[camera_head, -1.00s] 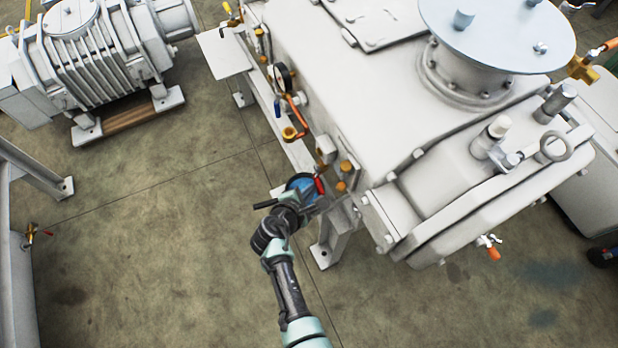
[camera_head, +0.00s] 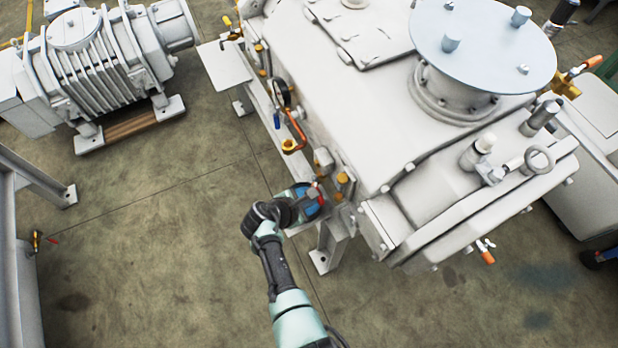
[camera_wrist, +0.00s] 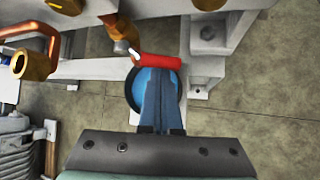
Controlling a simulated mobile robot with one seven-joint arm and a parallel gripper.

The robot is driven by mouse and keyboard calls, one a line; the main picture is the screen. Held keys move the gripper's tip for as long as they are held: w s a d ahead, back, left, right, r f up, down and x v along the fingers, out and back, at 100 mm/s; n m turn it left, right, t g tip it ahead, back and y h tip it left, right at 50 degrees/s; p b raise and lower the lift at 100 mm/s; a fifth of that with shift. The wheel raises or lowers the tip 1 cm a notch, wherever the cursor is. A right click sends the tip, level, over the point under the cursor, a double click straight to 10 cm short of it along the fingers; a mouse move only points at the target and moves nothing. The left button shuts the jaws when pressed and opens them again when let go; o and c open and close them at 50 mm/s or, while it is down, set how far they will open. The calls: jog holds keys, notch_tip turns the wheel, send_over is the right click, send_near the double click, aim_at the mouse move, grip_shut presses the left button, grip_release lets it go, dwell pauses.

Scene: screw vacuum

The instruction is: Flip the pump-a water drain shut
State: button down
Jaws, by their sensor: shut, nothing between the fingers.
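The water drain is a brass valve (camera_wrist: 120,32) with a red lever handle (camera_wrist: 158,62) in the wrist view. The handle points right, roughly level in that picture. My gripper (camera_wrist: 158,72) is shut and empty, its blue-grey fingertips at the handle's lower edge. I cannot tell whether they touch it. In the head view my gripper (camera_head: 312,203) is beside the lower left side of the big pale pump housing (camera_head: 360,110). The red handle (camera_head: 320,190) shows only in part there. A blue round part (camera_wrist: 133,90) shows behind the fingers.
An orange-brown pipe (camera_head: 298,128) and a gauge (camera_head: 283,93) are on the pump's side above my gripper. A pale frame leg (camera_head: 330,248) stands beside it. A ribbed machine (camera_head: 100,60) stands at upper left. The floor (camera_head: 150,240) to the left is clear.

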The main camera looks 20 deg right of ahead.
jog(key=shift+s+d+r+n+g+p, duration=0.15)
jog(key=shift+r+n+g+p, duration=0.4)
jog(key=shift+g, duration=0.75)
jog(key=shift+w+b, duration=0.85)
jog(key=shift+b, duration=0.05)
